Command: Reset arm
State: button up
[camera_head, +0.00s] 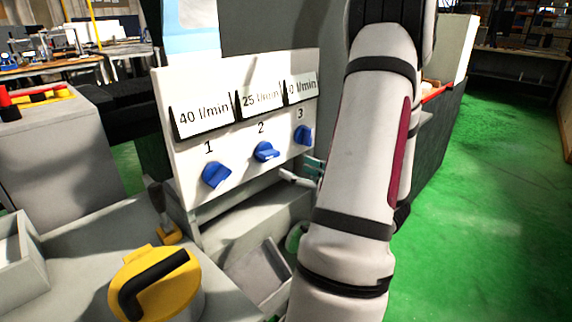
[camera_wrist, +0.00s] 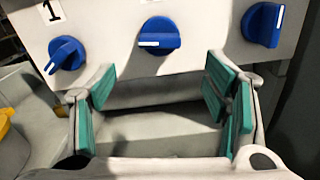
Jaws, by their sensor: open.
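My gripper (camera_wrist: 160,115) is open and empty in the wrist view, its teal-padded fingers spread wide below the white panel. In the head view my white arm hides most of it; part of a finger and a teal pad show just below knob 3. The white panel (camera_head: 183,88) carries three blue knobs: knob 1 (camera_head: 216,174), knob 2 (camera_head: 265,152) and knob 3 (camera_head: 303,135). In the wrist view, knob 1 (camera_wrist: 66,53), knob 2 (camera_wrist: 159,34) and knob 3 (camera_wrist: 263,24) lie beyond the fingertips. No contact with a knob is visible.
A yellow round object with a black handle (camera_head: 155,285) stands on the grey surface at lower left. A grey open bin (camera_head: 258,275) sits below the panel. Labels reading 40 l/min (camera_head: 203,117) and 25 l/min (camera_head: 260,101) top the panel. Green floor (camera_head: 480,220) is clear at right.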

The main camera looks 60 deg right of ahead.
jog(key=shift+s+a, duration=0.2)
jog(key=shift+s, duration=0.45)
